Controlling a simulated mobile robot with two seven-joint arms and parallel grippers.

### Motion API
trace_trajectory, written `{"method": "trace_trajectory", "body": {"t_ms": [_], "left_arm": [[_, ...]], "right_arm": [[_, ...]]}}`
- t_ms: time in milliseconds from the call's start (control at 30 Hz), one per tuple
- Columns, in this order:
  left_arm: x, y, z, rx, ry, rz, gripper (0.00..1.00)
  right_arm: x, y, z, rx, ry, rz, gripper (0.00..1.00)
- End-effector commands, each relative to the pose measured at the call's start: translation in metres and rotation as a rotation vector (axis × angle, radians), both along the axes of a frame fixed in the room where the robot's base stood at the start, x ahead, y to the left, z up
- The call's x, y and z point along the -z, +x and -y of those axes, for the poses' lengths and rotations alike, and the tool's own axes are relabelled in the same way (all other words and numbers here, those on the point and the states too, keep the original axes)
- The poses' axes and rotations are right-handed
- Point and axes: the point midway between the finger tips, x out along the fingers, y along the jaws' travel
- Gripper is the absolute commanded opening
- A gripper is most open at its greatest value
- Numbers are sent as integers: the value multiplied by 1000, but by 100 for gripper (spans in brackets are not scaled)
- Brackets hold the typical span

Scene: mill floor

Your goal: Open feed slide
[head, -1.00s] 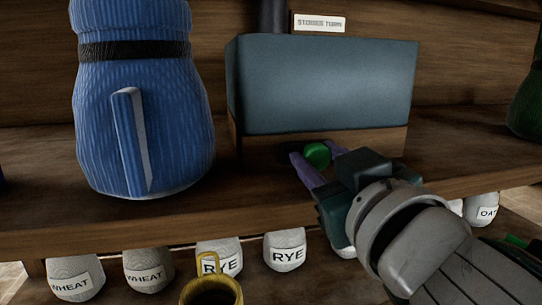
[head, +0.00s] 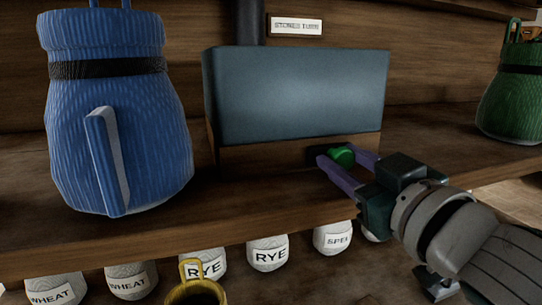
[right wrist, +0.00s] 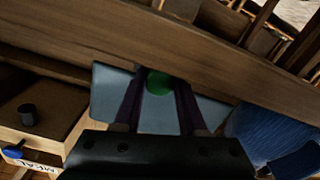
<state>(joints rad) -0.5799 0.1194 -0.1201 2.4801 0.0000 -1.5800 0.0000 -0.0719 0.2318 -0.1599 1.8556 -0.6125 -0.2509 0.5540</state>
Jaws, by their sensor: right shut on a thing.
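The feed slide's green knob (head: 342,156) sits low on the front of a blue-grey box (head: 295,95) with a wooden base (head: 265,153). A dark slot shows just left of the knob. My right gripper (head: 345,163) has its purple fingers on either side of the knob and is shut on it. The right wrist view also shows the green knob (right wrist: 159,82) between the fingers, with the blue-grey box behind. My left gripper is not in view.
A blue sack (head: 120,120) stands on the shelf left of the box, and a green sack (head: 510,95) far right. Small labelled sacks (head: 268,254) sit below the shelf edge. A yellow mug (head: 197,292) is at the bottom. A sign (head: 297,26) hangs above the box.

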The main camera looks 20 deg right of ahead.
Motion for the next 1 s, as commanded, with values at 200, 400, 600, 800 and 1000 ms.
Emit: {"method": "trace_trajectory", "body": {"t_ms": [200, 400, 600, 800, 1000], "left_arm": [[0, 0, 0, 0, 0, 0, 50], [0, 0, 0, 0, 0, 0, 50], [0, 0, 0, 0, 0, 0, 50], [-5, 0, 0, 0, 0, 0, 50], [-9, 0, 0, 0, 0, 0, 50]], "right_arm": [[0, 0, 0, 0, 1, -1, 57], [0, 0, -1, 0, 1, 0, 71], [0, -1, -1, 0, 1, 0, 71], [0, -22, 0, 0, 3, -2, 71], [0, -59, 1, 1, 3, -3, 71]]}}
